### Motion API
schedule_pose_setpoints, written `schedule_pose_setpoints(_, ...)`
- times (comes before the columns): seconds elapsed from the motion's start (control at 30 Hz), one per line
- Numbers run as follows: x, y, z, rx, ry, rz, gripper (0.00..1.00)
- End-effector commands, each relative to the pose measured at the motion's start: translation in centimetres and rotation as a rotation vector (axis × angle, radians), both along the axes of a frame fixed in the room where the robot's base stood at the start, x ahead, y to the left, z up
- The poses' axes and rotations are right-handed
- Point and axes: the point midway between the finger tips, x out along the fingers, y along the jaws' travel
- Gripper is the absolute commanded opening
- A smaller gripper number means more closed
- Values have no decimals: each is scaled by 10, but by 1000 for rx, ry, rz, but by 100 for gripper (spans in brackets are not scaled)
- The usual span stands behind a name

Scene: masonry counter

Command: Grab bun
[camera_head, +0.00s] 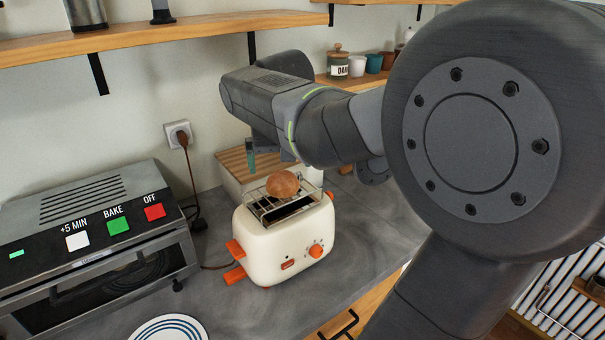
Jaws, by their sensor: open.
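A round brown bun (282,184) sits on the wire rack on top of a cream toaster (262,240) with orange levers and an orange knob. My gripper (268,158) hangs just above and behind the bun, close to a wooden-lidded white box. Only part of the gripper shows, with one greenish finger clear at its left; my arm hides much of the rest. The gripper is open and the bun is not between visible fingers.
A dark toaster oven (95,255) with labelled buttons stands left. A blue-striped plate (170,329) lies at the counter's front edge. The white box (232,178) stands behind the toaster. Shelves (190,35) hang above. A cord runs from the wall socket (178,134).

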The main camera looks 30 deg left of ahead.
Motion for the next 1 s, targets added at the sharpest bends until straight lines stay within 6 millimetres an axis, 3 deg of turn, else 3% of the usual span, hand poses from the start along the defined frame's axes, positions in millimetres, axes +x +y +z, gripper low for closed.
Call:
schedule_pose_setpoints(0.1, 6, 4, -17, -2, 2, -1, 98)
schedule_pose_setpoints(0.37, 13, 7, -34, -3, 2, 0, 98)
schedule_pose_setpoints(0.63, 26, 12, -70, -3, 2, 0, 98)
schedule_pose_setpoints(0.93, 27, 13, -75, 1, 0, 0, 98)
schedule_pose_setpoints(1.0, 27, 13, -75, 1, -1, 0, 86)
